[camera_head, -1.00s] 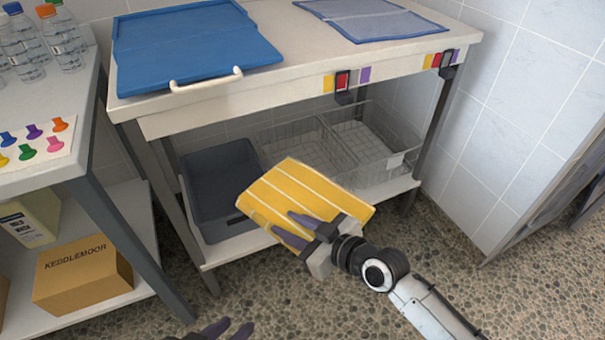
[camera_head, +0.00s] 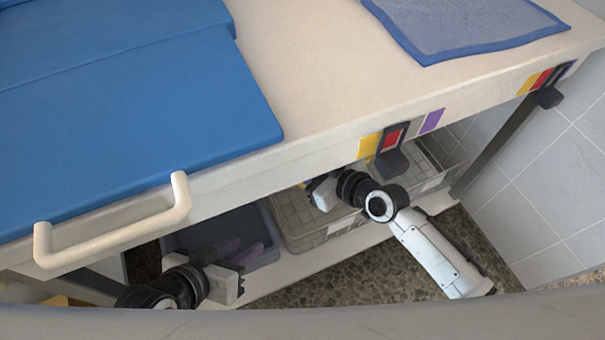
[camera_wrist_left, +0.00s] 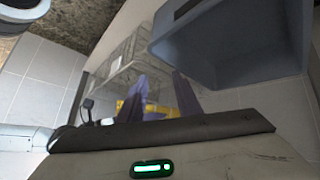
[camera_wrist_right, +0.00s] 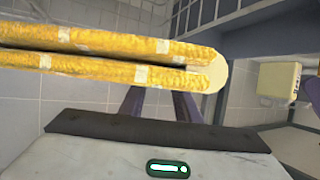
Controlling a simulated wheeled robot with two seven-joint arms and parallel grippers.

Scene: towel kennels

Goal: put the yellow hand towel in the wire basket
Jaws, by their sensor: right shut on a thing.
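The yellow hand towel (camera_wrist_right: 110,60) is folded and fills the top of the right wrist view, its rounded fold at the right. My right gripper (camera_head: 312,188) is shut on it, under the table top near the wire basket. The head view shows only a sliver of towel; the table edge hides the rest. The wire basket (camera_head: 310,236) stands on the lower shelf, partly hidden by the table and my right arm. It also shows in the left wrist view (camera_wrist_left: 122,62). My left gripper (camera_head: 238,252) is open and empty, in front of the grey bin, fingers apart.
The grey bin (camera_head: 268,240) stands left of the wire basket and also shows in the left wrist view (camera_wrist_left: 235,50). The table top (camera_head: 300,70) overhangs the shelf.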

